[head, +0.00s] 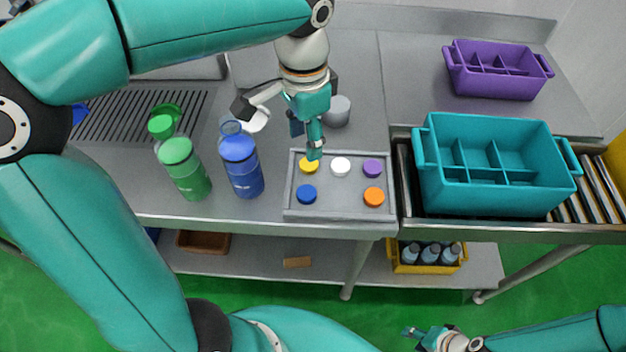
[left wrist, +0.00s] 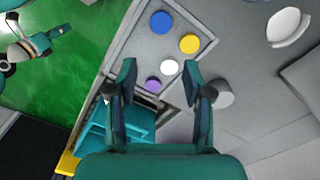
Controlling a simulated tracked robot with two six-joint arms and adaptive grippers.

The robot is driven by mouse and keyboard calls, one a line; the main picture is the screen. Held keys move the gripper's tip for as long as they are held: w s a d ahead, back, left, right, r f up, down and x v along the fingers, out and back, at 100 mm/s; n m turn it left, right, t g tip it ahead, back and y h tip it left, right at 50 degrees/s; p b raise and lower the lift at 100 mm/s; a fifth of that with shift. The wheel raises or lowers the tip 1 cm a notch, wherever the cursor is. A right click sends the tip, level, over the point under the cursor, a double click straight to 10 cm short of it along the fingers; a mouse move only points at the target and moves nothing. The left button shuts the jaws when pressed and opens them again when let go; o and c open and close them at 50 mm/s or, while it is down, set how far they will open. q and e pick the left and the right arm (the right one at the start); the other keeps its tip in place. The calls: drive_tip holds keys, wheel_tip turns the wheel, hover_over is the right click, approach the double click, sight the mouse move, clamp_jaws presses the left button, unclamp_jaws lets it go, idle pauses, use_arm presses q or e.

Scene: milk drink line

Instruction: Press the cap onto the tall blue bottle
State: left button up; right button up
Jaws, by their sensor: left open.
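The blue bottle (head: 246,180) stands upright on the steel table, left of the cap tray; its narrow, see-through neck (head: 231,127) shows no cap. A blue cap (head: 306,194) lies at the near left of the grey tray (head: 335,213); it also shows in the left wrist view (left wrist: 161,22). My left gripper (head: 306,142) is open and empty above the tray's far left part, by the yellow cap (head: 309,166). In the left wrist view its fingers (left wrist: 166,85) stand apart with nothing between them. My right gripper (head: 428,336) is low at the bottom right, far from the table; its jaws are too small to judge.
A green bottle (head: 188,180) stands left of the blue one. White (head: 341,167), purple (head: 373,168) and orange (head: 373,196) caps share the tray. A grey cylinder (head: 337,111) and a white object (head: 258,119) stand behind. A teal crate (head: 495,198) sits right on rollers.

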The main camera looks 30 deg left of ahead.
use_arm(q)
hover_over(307, 192)
drive_tip(key=f, duration=1.1)
drive_tip(key=shift+s+a+f+b, duration=0.15)
drive_tip(key=shift+s+f+b, duration=0.15)
drive_tip(key=shift+s+b, duration=0.1)
drive_tip(key=shift+w+f, duration=0.2)
drive_tip(key=shift+f, duration=1.1)
drive_tip(key=shift+w+f, duration=0.15)
drive_tip(key=shift+f, duration=1.15)
drive_tip(key=c, duration=0.4)
